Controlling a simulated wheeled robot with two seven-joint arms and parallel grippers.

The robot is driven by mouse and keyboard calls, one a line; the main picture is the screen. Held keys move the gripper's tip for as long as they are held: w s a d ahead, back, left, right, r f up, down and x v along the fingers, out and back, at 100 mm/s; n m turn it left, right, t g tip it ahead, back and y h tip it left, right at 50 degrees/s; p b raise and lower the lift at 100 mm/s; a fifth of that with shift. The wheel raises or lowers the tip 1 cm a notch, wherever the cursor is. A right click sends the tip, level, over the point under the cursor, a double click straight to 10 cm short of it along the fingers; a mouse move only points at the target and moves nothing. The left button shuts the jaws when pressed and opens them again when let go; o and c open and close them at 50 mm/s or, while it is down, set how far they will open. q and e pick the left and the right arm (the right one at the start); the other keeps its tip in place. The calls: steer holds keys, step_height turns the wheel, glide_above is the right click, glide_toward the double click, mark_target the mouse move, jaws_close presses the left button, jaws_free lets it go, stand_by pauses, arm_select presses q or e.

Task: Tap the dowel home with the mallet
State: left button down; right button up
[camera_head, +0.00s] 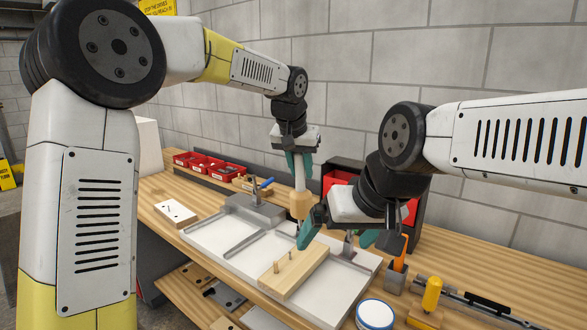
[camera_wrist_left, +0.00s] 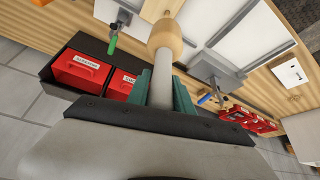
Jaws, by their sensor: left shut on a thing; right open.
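The mallet has a pale handle and a round wooden head (camera_head: 300,205). My left gripper (camera_head: 300,160) is shut on its handle and holds it head down, above and behind the wooden board. In the left wrist view the handle (camera_wrist_left: 161,88) sits between the teal fingers, with the head (camera_wrist_left: 164,38) beyond. The board (camera_head: 300,278) lies on the white tray (camera_head: 240,262). Two short dowels, one nearer (camera_head: 276,268) and one farther (camera_head: 291,256), stand up from it. My right gripper (camera_head: 345,234) is open and empty, over the tray's right side; its arm hides part of the scene behind.
Red bins (camera_head: 205,162) line the wall at left. A blue-handled clamp (camera_head: 262,188) stands behind the tray. A small pale block (camera_head: 175,213) lies left. A yellow-handled tool (camera_head: 432,293) and a blue-rimmed jar (camera_head: 374,315) are at front right. A dark rack of red bins stands behind my right gripper.

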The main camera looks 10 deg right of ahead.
mark_target(302, 190)
arm_select(q)
steer(key=shift+d+f, duration=0.15)
steer(key=shift+f, duration=2.55)
steer(key=shift+w+f, duration=0.1)
steer(key=shift+f, duration=1.5)
steer(key=shift+r, duration=0.1)
steer(key=shift+r, duration=1.05)
steer(key=shift+f, duration=1.35)
